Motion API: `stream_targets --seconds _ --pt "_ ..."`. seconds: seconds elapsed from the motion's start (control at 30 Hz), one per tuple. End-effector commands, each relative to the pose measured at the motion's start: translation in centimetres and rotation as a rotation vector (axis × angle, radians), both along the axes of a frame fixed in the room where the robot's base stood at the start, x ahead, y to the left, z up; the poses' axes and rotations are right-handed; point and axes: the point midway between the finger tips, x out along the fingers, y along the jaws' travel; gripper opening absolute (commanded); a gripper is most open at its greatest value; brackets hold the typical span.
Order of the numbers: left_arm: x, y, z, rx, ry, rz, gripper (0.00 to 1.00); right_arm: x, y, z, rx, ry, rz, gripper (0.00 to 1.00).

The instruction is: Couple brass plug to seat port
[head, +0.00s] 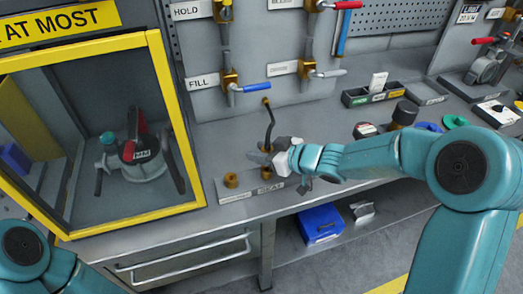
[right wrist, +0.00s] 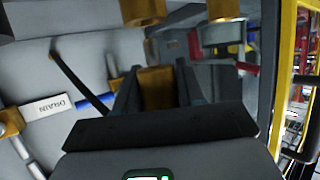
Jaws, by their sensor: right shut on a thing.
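My right gripper (head: 262,158) reaches in from the right over a grey block (head: 222,192) at the bench edge. It is shut on the brass plug (right wrist: 157,88), which shows between the fingers in the right wrist view. A black hose (head: 269,125) runs from the panel down to the gripper. The block carries a brass port (head: 231,180) on the left and the seat port (head: 266,174) on the right, close below the gripper and partly covered. Whether plug and seat port touch cannot be told. My left gripper is out of view; only part of its arm shows.
A yellow-framed case (head: 175,120) stands at left with a valve device (head: 140,160) inside. Handled valves, one blue (head: 250,88), hang on the back panel. A divided tray (head: 372,95) and dark knob (head: 404,113) stand to the right. A blue bin (head: 322,224) sits below the bench.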

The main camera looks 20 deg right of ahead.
Motion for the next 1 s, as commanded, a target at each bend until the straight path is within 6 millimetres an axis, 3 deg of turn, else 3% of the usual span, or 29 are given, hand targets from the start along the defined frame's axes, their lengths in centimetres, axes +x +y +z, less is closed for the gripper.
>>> stream_targets --seconds 1.0 --pt "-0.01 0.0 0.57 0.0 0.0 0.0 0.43 0.0 -0.05 0.1 0.0 0.0 0.0 0.03"
